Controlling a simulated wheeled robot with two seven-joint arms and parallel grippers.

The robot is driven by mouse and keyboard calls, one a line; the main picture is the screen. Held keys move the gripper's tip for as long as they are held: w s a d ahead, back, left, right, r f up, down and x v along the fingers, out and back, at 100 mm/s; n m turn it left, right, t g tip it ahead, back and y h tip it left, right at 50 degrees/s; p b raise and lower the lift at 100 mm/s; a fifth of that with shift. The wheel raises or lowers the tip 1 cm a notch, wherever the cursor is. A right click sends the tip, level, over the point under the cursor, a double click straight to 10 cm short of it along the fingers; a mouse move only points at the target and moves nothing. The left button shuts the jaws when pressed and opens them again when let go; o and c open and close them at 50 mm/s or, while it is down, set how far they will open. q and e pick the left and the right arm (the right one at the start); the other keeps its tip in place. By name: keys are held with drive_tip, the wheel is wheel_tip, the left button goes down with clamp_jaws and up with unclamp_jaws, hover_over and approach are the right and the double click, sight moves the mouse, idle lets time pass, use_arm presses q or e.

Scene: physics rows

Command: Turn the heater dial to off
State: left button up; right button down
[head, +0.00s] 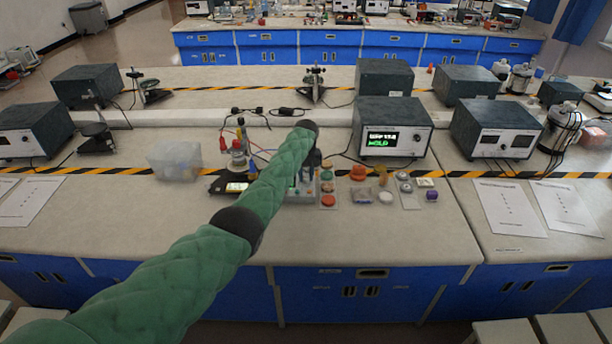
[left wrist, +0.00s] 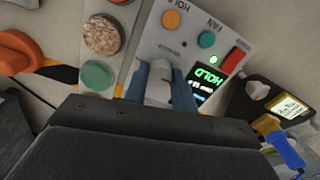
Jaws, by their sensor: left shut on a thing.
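The light grey control panel (left wrist: 195,28) shows in the left wrist view with a small display (left wrist: 208,80) reading HOLD in green. A pale dial (left wrist: 158,88) sits on the panel below a small label too blurred to read surely. My left gripper (left wrist: 160,78) has its blue fingers on either side of the dial and is shut on it. The dial's pointer direction is hidden. In the head view my green left arm reaches over the bench, and the panel (head: 303,191) is mostly covered by it. My right gripper is not in view.
On the panel are an orange button (left wrist: 171,20), a teal button (left wrist: 206,40) and a red switch (left wrist: 231,61). A clear box (head: 175,161) stands left. The bench front is clear.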

sight(306, 177)
use_arm(q)
drive_tip(key=shift+w+r, duration=0.1)
drive_tip(key=shift+r, duration=0.1)
drive_tip(key=o, duration=0.9)
drive_tip(key=shift+o, duration=0.5)
drive_tip(key=shift+f, duration=0.1)
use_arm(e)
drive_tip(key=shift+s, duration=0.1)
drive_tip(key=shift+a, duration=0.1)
use_arm(q)
drive_tip(key=shift+r, duration=0.2)
wheel_tip(306, 177, up, 6)
drive_tip(key=shift+f+b, duration=0.1)
drive_tip(key=shift+b, duration=1.05)
drive_tip(key=shift+r, duration=0.75)
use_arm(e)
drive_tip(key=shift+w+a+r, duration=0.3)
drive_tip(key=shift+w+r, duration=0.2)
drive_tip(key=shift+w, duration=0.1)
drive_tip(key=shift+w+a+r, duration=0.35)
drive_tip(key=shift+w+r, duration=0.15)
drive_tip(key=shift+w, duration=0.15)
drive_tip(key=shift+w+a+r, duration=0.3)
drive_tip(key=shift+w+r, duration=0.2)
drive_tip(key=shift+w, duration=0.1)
